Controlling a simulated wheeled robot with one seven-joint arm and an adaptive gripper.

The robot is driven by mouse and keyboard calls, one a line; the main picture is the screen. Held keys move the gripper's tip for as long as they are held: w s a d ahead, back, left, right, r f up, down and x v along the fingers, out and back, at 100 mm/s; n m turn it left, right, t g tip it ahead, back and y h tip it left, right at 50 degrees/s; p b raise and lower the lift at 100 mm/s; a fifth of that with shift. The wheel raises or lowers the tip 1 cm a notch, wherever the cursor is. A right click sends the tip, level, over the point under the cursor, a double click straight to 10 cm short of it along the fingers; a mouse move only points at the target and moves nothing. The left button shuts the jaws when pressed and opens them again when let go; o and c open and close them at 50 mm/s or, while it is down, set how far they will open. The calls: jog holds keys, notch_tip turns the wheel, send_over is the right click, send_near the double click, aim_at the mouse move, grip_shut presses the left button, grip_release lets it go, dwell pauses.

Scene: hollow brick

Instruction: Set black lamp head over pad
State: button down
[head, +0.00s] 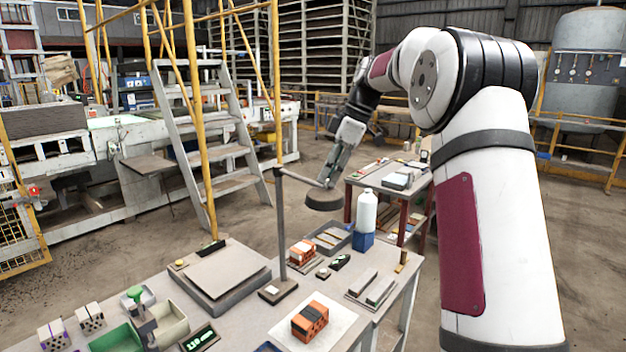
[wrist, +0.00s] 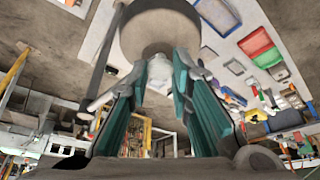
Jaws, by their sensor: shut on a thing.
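The dark lamp head (head: 324,201) hangs at the end of a thin arm on a grey post (head: 282,230), which stands on a flat base on the table. My gripper (head: 329,182) is shut on the lamp head from above. In the wrist view the round lamp head (wrist: 160,32) lies at the ends of the teal fingers of my gripper (wrist: 159,62). A pale pad (head: 340,320) lies on the table's front right with an orange hollow brick (head: 310,320) on it. The lamp head is beyond the pad, over the table's far edge, not above the pad.
A white bottle (head: 367,211) in a blue holder stands close to the lamp head's right. A tray (head: 327,238), another orange brick (head: 301,252) and grey bars (head: 372,287) lie nearby. A grey plate (head: 222,272) and bins fill the left. A second table (head: 405,187) stands behind.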

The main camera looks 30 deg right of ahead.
jog(key=shift+w+d+n+g+b, duration=0.15)
jog(key=shift+w+d+n+b, duration=0.2)
jog(key=shift+d, duration=0.3)
jog(key=shift+w+d+n+g+b, duration=0.15)
jog(key=shift+w+d+n+b, duration=0.1)
jog(key=shift+d+n, duration=0.3)
jog(key=c, duration=1.4)
grip_release()
jog(key=shift+d, duration=0.1)
jog(key=shift+v, duration=3.75)
jog(key=shift+f, duration=0.1)
